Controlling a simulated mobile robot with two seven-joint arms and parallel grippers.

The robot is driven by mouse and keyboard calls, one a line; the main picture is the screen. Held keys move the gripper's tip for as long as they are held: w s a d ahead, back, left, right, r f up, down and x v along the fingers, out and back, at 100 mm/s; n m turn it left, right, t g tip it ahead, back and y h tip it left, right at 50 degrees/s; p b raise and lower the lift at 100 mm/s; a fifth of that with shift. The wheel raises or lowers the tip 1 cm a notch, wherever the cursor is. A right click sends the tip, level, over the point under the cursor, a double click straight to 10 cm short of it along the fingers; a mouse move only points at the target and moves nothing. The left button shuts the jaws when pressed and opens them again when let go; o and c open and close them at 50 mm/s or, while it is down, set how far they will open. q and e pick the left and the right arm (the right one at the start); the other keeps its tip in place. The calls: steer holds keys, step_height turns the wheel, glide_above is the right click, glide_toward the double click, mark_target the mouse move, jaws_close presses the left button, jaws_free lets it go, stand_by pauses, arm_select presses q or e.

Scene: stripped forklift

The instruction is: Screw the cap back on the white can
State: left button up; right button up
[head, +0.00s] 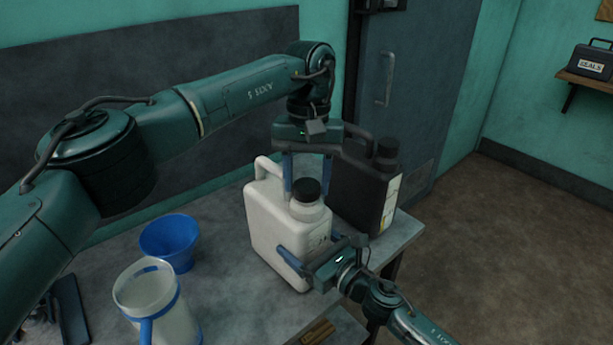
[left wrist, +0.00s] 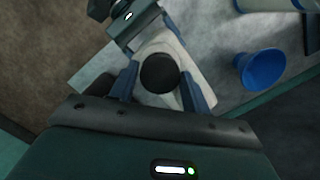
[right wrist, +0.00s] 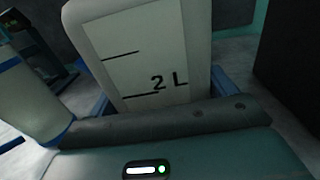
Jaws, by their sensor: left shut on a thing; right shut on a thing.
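The white can (head: 272,228) stands upright on the grey bench, with a 2 L scale on its side in the right wrist view (right wrist: 150,60). The black cap (head: 307,190) is at the top of its neck; I cannot tell how tightly it sits. My left gripper (head: 306,180) points down from above, shut on the cap; the left wrist view shows the cap (left wrist: 160,72) between its fingers. My right gripper (head: 322,254) is low at the can's front, shut on its body, one finger on each side.
A black can (head: 362,185) stands close behind the white can at the right. A blue funnel (head: 170,240) and a clear jug (head: 150,292) with a blue band stand on the bench (head: 228,275) at the left. A grey door (head: 420,80) is behind.

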arm_select(q)
steer(key=m, duration=0.3)
steer(key=shift+m+y, duration=0.3)
steer(key=shift+m, duration=0.1)
steer(key=o, duration=0.9)
steer(key=shift+o, duration=0.2)
steer(key=shift+r, duration=2.25)
steer(key=shift+c, duration=0.2)
